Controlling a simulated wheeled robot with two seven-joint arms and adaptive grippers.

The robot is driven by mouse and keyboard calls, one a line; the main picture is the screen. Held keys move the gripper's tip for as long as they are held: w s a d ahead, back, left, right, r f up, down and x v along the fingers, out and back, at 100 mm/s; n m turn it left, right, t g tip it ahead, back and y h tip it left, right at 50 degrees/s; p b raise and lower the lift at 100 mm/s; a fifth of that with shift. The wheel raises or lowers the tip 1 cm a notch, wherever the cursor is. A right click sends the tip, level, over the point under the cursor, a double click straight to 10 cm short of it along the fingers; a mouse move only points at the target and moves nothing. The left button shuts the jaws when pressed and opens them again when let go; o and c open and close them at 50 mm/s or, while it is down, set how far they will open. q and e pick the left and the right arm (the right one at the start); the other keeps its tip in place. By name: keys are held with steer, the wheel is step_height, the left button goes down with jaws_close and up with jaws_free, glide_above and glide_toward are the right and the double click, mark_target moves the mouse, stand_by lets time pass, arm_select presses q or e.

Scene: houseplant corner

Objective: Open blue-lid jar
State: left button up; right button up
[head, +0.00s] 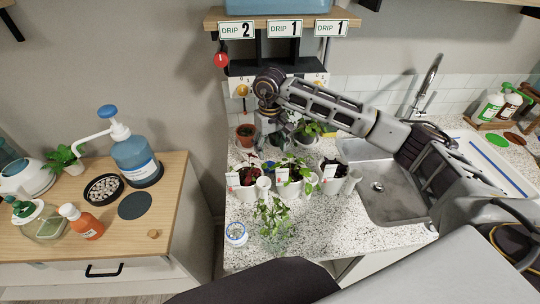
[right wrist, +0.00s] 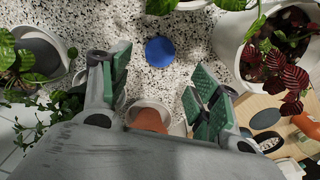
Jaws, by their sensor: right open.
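A small jar (head: 236,233) with a blue rim and pale contents stands at the front left of the granite counter. In the right wrist view a round blue disc, like a lid (right wrist: 160,50), shows on the counter. I cannot tell if it lies flat or caps something. My right gripper (head: 266,138) hangs over the back of the counter among the plants, well behind the jar. In the right wrist view its two green-padded fingers (right wrist: 163,95) are apart with nothing held between them; the blue disc is beyond them. My left gripper is not in view.
White pots (head: 245,192) with plants stand in a row across the counter, with a leafy plant (head: 273,220) beside the jar. A terracotta pot (head: 246,133) is at the back. The sink (head: 385,190) lies to the right. A shelf (head: 285,14) hangs above.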

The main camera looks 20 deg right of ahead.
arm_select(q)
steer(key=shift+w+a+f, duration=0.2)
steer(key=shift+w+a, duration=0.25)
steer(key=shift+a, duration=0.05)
arm_select(e)
steer(key=shift+r, duration=1.85)
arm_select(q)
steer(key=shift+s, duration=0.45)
